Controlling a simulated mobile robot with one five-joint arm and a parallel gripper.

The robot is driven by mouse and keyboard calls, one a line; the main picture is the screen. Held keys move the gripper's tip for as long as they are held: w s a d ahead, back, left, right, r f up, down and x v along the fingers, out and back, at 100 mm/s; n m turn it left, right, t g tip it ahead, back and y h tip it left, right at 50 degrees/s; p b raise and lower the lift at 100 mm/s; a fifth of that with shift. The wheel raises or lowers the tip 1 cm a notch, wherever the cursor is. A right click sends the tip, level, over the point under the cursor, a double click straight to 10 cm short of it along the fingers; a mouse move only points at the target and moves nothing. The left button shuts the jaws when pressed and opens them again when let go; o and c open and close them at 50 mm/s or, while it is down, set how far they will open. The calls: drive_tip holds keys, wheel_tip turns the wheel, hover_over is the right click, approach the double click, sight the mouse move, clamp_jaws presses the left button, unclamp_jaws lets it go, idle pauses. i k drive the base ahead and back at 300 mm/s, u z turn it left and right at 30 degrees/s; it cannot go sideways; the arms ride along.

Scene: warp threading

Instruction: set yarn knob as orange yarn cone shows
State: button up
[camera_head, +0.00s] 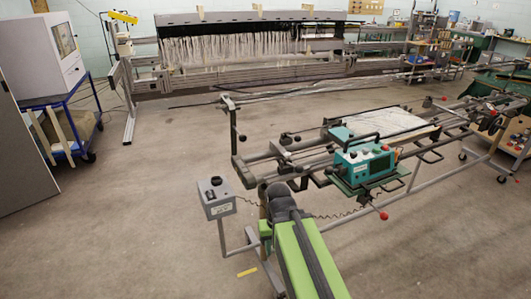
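No orange yarn cone can be made out in the head view. No knob can be read as the yarn knob. A teal control box (364,164) with a black carrying handle, a small screen and dark knobs sits on the long frame right of centre. Its knob settings are too small to read. A grey box (216,198) with a round black knob on top stands on a bent post left of centre. My gripper's fingers are not visible.
A green beam (306,262) with a dark top rises at the bottom centre. A long metal rail frame (420,180) stretches to the right. A wide machine with hanging pale threads (235,47) stands at the back. A blue cart (68,118) is at left.

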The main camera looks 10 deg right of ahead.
sight(353, 154)
drive_tip(key=u, duration=0.8)
drive_tip(key=k, duration=0.6)
drive_tip(key=z, duration=0.25)
drive_tip(key=i, duration=1)
drive_tip(key=u, duration=0.3)
